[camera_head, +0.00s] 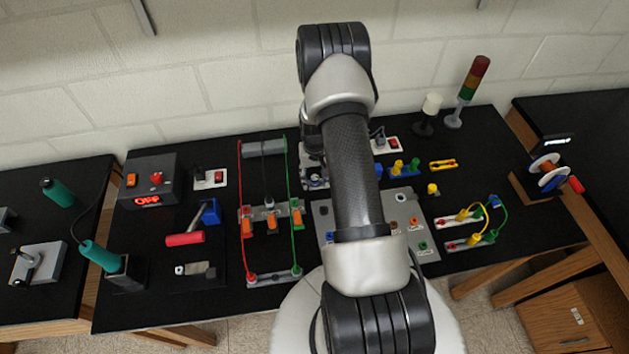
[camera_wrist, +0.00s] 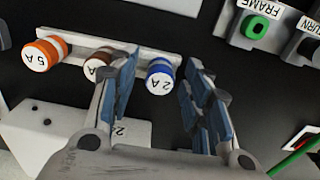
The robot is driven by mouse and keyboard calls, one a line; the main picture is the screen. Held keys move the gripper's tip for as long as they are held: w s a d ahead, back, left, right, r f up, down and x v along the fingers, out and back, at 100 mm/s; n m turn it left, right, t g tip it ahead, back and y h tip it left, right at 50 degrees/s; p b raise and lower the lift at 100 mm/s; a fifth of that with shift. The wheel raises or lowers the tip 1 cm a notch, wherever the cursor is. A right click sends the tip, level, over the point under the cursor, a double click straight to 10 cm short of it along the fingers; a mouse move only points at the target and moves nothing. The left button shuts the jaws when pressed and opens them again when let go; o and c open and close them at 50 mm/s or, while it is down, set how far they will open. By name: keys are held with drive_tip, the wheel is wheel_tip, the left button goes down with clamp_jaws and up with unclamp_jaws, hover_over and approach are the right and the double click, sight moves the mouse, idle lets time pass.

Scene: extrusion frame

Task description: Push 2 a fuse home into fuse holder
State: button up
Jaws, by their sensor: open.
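In the wrist view a blue fuse (camera_wrist: 160,79) with a white end face marked 2 A lies between the fingertips of my gripper (camera_wrist: 163,66). The jaws are open, with a finger on each side of the fuse and a visible gap at the right finger. I cannot tell whether the left finger touches it. A light box (camera_wrist: 45,132) with small dark holes, partly behind the left finger, may be the fuse holder. A label starting with 2 shows beside it. In the head view my arm hides the gripper and the fuse.
An orange 5 A fuse (camera_wrist: 43,56) and a brown fuse (camera_wrist: 97,65) stand left of the blue one along a pale rail (camera_wrist: 115,40). A grey block (camera_wrist: 240,32) with a green ring is at upper right. A grey panel (camera_head: 430,257) lies beside my arm on the black table.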

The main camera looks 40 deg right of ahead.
drive_tip(key=shift+c, duration=0.3)
idle(0.6)
clamp_jaws()
idle(0.4)
drive_tip(key=shift+r, duration=0.15)
drive_tip(key=shift+r+p, duration=1.4)
drive_tip(key=shift+r, duration=1.5)
